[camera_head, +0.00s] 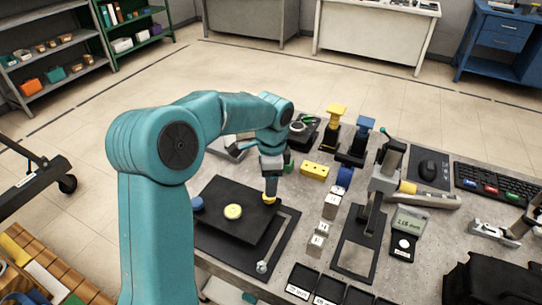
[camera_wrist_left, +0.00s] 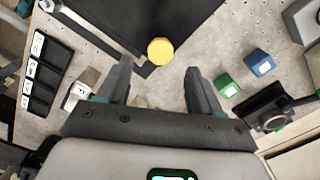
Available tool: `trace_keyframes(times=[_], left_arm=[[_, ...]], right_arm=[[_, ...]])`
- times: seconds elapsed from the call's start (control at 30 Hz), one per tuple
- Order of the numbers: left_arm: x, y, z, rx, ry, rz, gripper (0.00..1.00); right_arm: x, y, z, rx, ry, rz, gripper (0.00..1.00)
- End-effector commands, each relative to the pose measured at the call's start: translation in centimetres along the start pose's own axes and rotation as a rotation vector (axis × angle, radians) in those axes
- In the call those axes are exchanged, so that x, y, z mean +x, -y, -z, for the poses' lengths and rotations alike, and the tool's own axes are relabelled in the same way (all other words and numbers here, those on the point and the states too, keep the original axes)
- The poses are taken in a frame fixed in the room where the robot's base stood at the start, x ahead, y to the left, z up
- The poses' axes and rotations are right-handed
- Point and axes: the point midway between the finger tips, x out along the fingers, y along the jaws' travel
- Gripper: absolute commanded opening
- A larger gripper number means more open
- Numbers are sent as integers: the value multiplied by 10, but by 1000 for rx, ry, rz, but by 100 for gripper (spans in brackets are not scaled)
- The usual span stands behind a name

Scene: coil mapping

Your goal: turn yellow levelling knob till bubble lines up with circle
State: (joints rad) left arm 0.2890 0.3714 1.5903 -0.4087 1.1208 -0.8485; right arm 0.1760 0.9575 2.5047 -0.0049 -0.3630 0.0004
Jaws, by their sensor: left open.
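The yellow levelling knob (camera_head: 269,199) sits at the far right corner of a black plate (camera_head: 225,232). In the left wrist view the yellow knob (camera_wrist_left: 160,51) lies ahead of the fingertips, roughly centred between them. A round yellow disc (camera_head: 233,211), which looks like the bubble level, sits on the middle of the plate; its bubble and circle are too small to tell. My left gripper (camera_head: 271,188) points down over the knob and partly hides it. In the wrist view its fingers (camera_wrist_left: 158,72) are apart with nothing held between them.
A blue knob (camera_head: 197,203) is at the plate's left corner. Metal blocks (camera_head: 318,241), a black frame (camera_head: 358,243) and a gauge with a display (camera_head: 408,225) stand to the right.

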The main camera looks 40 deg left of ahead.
Motion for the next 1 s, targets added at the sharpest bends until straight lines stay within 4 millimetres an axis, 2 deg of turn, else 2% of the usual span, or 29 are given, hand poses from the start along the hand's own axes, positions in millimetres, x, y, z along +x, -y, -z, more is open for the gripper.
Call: trace_keyframes(times=[0.03,0.2,0.4,0.6,1.0], left_arm=[[-16,1,1,1,-3,6,65],[-60,0,1,0,-3,2,65],[-91,0,1,2,0,-1,65],[-101,0,1,1,1,-3,65],[-100,0,0,1,1,-3,65]], right_arm=[[-1,0,0,0,0,0,43],[-3,1,0,0,0,0,43],[-5,2,0,0,0,0,43],[-6,2,0,0,0,0,43],[-5,2,0,0,0,0,43]])
